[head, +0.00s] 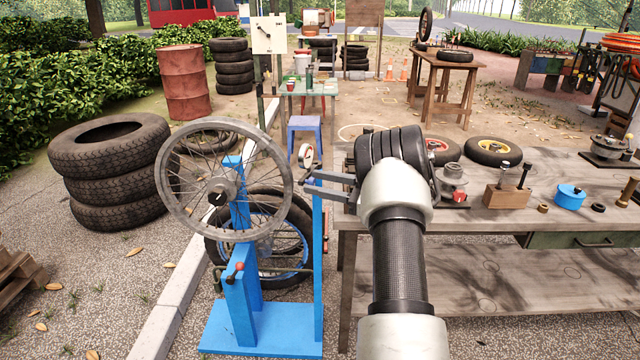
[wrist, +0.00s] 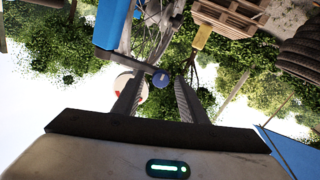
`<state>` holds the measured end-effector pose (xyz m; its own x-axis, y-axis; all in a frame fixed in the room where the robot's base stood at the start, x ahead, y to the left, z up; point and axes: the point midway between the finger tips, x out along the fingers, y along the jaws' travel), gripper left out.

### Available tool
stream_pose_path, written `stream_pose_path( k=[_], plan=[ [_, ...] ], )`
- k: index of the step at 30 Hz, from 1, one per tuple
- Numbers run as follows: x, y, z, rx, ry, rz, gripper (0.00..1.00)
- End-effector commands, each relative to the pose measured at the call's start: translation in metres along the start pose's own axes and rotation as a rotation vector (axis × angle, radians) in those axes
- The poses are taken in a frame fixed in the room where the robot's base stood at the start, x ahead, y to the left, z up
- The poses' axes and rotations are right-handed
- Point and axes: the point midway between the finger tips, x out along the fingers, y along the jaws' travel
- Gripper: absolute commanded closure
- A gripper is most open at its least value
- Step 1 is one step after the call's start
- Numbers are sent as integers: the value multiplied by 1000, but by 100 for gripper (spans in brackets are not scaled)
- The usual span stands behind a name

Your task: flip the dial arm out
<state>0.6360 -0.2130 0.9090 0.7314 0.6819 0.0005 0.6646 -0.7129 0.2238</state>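A blue wheel stand (head: 240,305) holds a spoked rim (head: 226,240) on the left. Its thin right post (head: 319,255) carries a white round dial (head: 306,156) near the top. My gripper (head: 308,181) reaches left from the arm, with two separated fingers at the post's top, just below the dial. In the wrist view, my gripper (wrist: 160,82) has its fingers apart on either side of a dark blue knob (wrist: 161,80) at the end of a short dark arm (wrist: 137,65). The dial (wrist: 124,88) is partly hidden behind the left finger. Contact with the knob is not clear.
A wooden workbench (head: 480,240) is on the right, with a wooden block (head: 506,197) and a blue pot (head: 570,195) on it. Stacked tires (head: 110,172) stand left of the stand. A tire with a blue rim (head: 215,250) is behind the stand's base.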

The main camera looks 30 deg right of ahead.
Motion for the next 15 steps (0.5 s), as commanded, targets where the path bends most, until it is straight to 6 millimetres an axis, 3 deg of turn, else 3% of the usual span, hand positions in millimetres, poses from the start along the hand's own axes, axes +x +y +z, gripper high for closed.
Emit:
stream_pose_path(
  k=[7, 15],
  plan=[
    [-26, 1, -1, 2, -2, 3, 62],
    [-92, 1, -2, 1, -1, 5, 62]
  ],
)
